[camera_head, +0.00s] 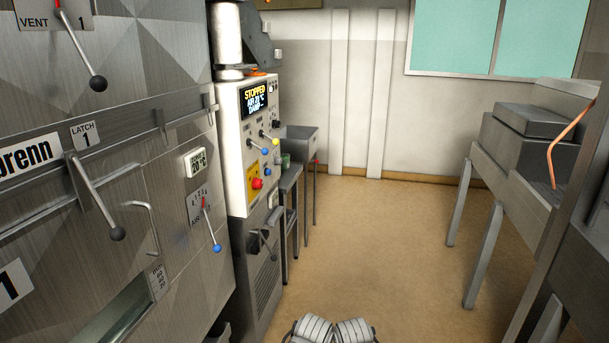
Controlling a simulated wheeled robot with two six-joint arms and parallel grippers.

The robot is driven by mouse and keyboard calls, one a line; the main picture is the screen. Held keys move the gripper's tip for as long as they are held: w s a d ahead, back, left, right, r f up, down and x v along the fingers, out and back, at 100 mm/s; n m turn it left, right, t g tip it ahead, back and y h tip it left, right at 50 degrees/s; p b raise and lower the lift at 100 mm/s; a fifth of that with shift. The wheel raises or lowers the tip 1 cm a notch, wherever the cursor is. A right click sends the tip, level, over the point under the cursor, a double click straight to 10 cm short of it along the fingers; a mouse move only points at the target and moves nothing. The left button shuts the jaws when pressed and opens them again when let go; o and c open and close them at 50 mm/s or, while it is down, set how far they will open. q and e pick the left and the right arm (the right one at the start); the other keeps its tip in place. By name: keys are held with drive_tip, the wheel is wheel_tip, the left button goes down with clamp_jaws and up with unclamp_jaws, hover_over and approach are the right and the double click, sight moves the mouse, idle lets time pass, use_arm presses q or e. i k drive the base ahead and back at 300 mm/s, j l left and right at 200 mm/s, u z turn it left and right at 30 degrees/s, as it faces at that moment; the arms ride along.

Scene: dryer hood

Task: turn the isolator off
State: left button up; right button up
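The control cabinet (235,150) stands left of centre, with a dark display reading "STOPPED". Its front carries small levers with blue, yellow and black knobs, and a red button (257,183) on a yellow plate. Lower down, a dark handle (264,243) sticks out from a dark fitting on the cabinet; it may be the isolator, but its label is too small to read. Two pale rounded parts of mine show at the bottom edge, apart from the cabinet. No gripper fingertips show.
The large metal dryer (150,200) fills the left, with ball-ended levers (117,233) sticking out. A grey stand (300,142) is behind the cabinet. Metal tables (500,185) line the right. The brown floor (385,260) between is clear.

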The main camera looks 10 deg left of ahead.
sight(257, 183)
drive_tip(key=i, duration=1)
drive_tip(key=i+z, duration=0.1)
drive_tip(key=i, duration=0.9)
drive_tip(key=j, duration=0.1)
